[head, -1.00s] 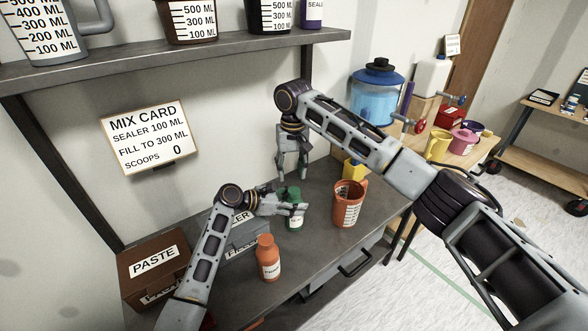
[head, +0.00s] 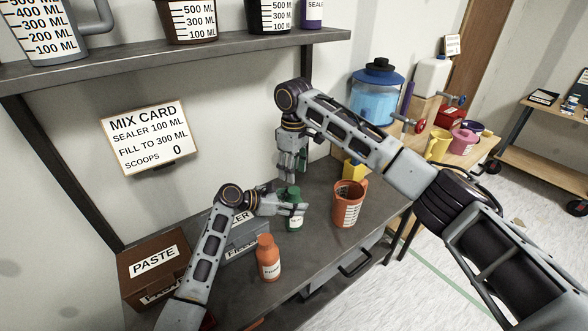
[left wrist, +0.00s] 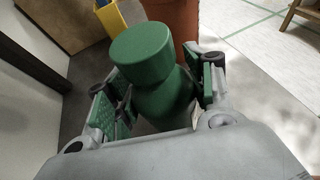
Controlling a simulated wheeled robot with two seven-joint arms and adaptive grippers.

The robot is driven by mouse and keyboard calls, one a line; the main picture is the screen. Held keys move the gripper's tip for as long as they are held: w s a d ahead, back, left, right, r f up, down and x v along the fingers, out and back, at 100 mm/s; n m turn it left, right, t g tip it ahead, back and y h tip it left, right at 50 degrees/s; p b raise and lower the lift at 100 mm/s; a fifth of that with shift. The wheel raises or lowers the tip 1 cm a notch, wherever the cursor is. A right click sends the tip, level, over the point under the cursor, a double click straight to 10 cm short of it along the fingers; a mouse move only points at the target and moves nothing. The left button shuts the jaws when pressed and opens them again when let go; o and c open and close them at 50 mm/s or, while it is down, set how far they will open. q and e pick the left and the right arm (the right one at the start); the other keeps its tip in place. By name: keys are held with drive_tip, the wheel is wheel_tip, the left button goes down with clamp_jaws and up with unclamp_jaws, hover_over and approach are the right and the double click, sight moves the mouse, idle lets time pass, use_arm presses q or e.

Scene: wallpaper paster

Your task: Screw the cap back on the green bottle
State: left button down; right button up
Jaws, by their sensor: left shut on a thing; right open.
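The green bottle (head: 295,219) stands upright on the grey workbench, its white label partly showing. My left gripper (head: 294,209) is shut around its body from the left. In the left wrist view the bottle (left wrist: 163,97) is between the two green-padded fingers. A wide green cap (left wrist: 141,54) sits on top of its neck; I cannot tell how tight it is. My right gripper (head: 291,178) is open and points down just above the bottle top in the head view. It is not seen in the left wrist view.
An orange measuring jug (head: 348,205) stands to the right of the bottle, with a yellow object (head: 353,170) behind it. An orange bottle (head: 268,260) stands in front. A brown paste box (head: 152,268) and a grey box (head: 248,240) are to the left.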

sight(294, 190)
drive_tip(key=n, duration=0.4)
drive_tip(key=shift+d+n, duration=0.1)
drive_tip(key=shift+n, duration=0.3)
drive_tip(key=n, duration=0.4)
drive_tip(key=shift+d, duration=0.1)
drive_tip(key=n, duration=0.5)
drive_tip(key=shift+s, duration=0.1)
drive_tip(key=shift+n, duration=2.1)
drive_tip(key=shift+f, duration=0.15)
drive_tip(key=shift+f, duration=3.85)
